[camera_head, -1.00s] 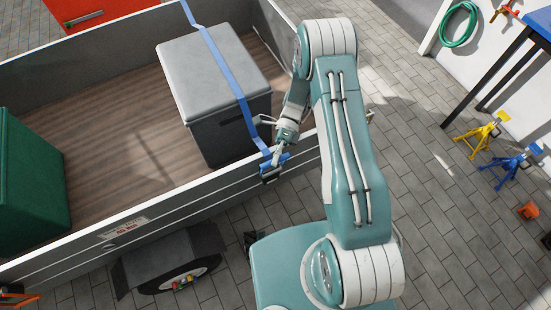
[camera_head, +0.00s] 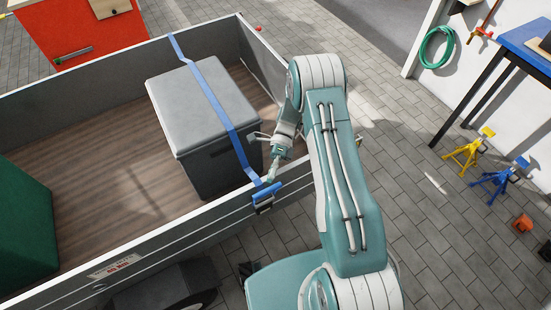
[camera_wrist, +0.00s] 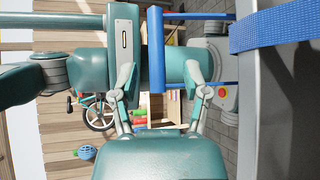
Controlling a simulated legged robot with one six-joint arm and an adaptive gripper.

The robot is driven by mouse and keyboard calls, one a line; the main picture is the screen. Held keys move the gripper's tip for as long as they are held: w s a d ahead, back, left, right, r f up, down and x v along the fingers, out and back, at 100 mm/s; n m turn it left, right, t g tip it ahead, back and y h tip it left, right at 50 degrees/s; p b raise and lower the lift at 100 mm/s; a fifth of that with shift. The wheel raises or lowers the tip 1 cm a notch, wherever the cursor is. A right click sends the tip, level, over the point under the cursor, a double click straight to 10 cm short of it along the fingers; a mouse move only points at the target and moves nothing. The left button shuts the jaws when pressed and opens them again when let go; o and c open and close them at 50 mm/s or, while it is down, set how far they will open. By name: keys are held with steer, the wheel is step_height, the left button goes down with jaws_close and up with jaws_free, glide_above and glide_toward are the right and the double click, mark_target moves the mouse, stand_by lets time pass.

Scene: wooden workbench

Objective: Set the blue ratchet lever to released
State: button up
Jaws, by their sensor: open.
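The blue ratchet lever (camera_head: 267,190) stands out at the trailer's side wall, at the lower end of the blue strap (camera_head: 222,105). In the wrist view the lever's blue crossbar (camera_wrist: 156,50) appears between my finger lines, with its side arms running right; the strap (camera_wrist: 272,36) is at upper right. My gripper (camera_head: 272,177) is just above the lever in the head view. In the wrist view my gripper (camera_wrist: 160,88) has its fingers spread apart, and the bar's lower end shows between them. Whether they touch it I cannot tell. The ratchet's body is partly hidden.
The strap crosses a grey box (camera_head: 210,95) in the trailer (camera_head: 95,195), beside a green box (camera_head: 25,225). The trailer's side wall (camera_head: 160,245) stands close to my gripper. Yellow (camera_head: 467,150) and blue (camera_head: 498,182) stands sit on the paving at right.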

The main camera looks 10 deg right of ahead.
steer(key=v, duration=0.7)
steer(key=shift+w, duration=0.25)
steer(key=s+r+n+t+h, duration=0.2)
steer(key=r+n+t, duration=0.25)
steer(key=r, duration=0.65)
steer(key=s+r+n+t+h, duration=0.3)
steer(key=r+n, duration=0.2)
steer(key=r, duration=0.5)
steer(key=s+d+r+n+t+h, duration=0.1)
steer(key=s+r+n+t, duration=0.3)
steer(key=s+n+t, duration=0.1)
steer(key=s+d+r+n+t+h, duration=0.1)
steer(key=s+r+n+t, duration=0.4)
steer(key=s, duration=0.5)
steer(key=shift+r+n+t+h, duration=0.4)
steer(key=shift+n+t, duration=0.15)
steer(key=shift+n, duration=0.4)
